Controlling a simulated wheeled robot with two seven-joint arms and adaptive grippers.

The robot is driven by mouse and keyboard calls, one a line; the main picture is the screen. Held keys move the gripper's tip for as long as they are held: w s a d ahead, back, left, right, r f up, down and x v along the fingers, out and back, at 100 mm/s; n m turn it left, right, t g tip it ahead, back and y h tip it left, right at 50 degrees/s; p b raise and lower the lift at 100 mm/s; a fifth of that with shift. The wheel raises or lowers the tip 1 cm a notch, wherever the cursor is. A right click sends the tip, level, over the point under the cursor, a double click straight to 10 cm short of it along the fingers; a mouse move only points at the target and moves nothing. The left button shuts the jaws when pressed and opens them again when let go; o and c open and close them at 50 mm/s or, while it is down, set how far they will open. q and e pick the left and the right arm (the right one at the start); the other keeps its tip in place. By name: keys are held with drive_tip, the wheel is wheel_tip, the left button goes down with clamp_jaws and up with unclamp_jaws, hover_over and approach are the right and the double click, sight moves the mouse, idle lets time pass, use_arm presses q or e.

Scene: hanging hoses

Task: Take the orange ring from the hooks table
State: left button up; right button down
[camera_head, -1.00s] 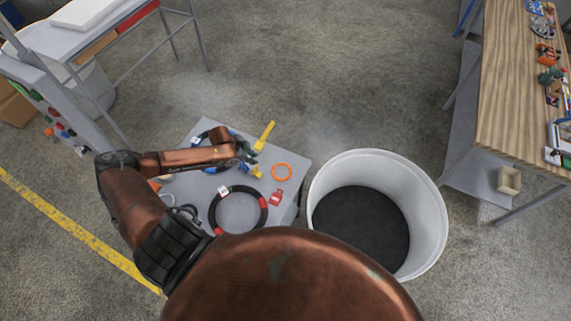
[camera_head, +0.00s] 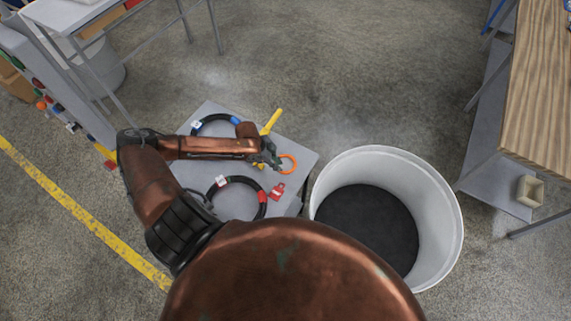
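The orange ring (camera_head: 296,165) lies near the right edge of the small grey table (camera_head: 300,151) in the head view. My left gripper (camera_head: 275,163) reaches in from the left at the ring's left side and covers that part of it. From above I cannot tell whether the fingers are around the ring or just over it, or whether they are open or shut. My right gripper is not in view.
The table also carries a black hose with red bands (camera_head: 262,204), a blue-black hose (camera_head: 214,117), a red tag (camera_head: 277,191) and a yellow piece (camera_head: 272,121). A large white bin (camera_head: 440,215) stands right of it. A wooden workbench (camera_head: 540,90) is at the far right.

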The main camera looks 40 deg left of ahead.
sight(284, 171)
use_arm(q)
drive_tip(key=shift+p+x, duration=0.45)
drive_tip(key=shift+x, duration=2.3)
drive_tip(key=shift+c, duration=0.7)
clamp_jaws()
